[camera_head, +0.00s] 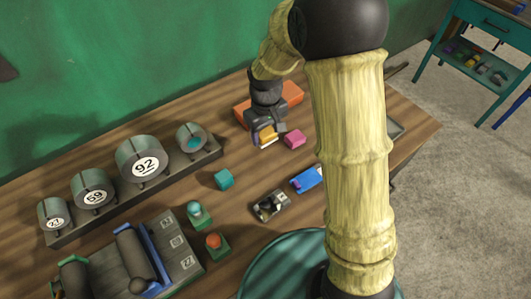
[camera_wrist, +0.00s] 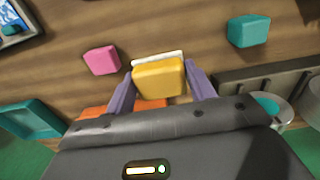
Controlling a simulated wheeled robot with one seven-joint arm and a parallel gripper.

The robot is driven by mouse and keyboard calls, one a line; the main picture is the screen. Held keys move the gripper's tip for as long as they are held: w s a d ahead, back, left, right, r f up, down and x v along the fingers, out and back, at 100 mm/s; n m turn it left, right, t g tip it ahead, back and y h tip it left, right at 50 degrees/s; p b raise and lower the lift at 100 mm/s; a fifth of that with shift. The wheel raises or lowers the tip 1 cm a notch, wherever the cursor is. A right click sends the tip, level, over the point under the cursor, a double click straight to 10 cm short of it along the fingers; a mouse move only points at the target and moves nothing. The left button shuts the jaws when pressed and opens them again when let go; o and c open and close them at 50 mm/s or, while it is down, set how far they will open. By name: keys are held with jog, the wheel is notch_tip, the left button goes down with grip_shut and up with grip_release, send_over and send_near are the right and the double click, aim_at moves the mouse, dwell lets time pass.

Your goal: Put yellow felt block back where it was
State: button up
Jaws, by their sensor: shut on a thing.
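The yellow felt block (camera_head: 267,134) is between the fingers of my gripper (camera_head: 267,139), near the back of the wooden table. In the wrist view my gripper (camera_wrist: 161,88) is shut on the yellow block (camera_wrist: 160,78), with a purple-grey finger at each side. A white strip shows along the block's far edge. I cannot tell whether the block touches the table.
A pink block (camera_head: 294,139) sits close to the right of my gripper. An orange tray-like thing (camera_head: 287,97) lies behind it. A teal block (camera_head: 223,179) and a row of numbered drums (camera_head: 142,160) stand left. Bare wood lies between the pink and teal blocks.

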jog(key=shift+s, duration=0.1)
send_over(266, 159)
jog(key=shift+f, duration=3.1)
jog(key=shift+f+p, duration=0.4)
jog(key=shift+f, duration=1.45)
jog(key=shift+f, duration=0.2)
jog(key=o, duration=1)
jog(key=shift+c, duration=0.2)
jog(key=shift+r, duration=0.1)
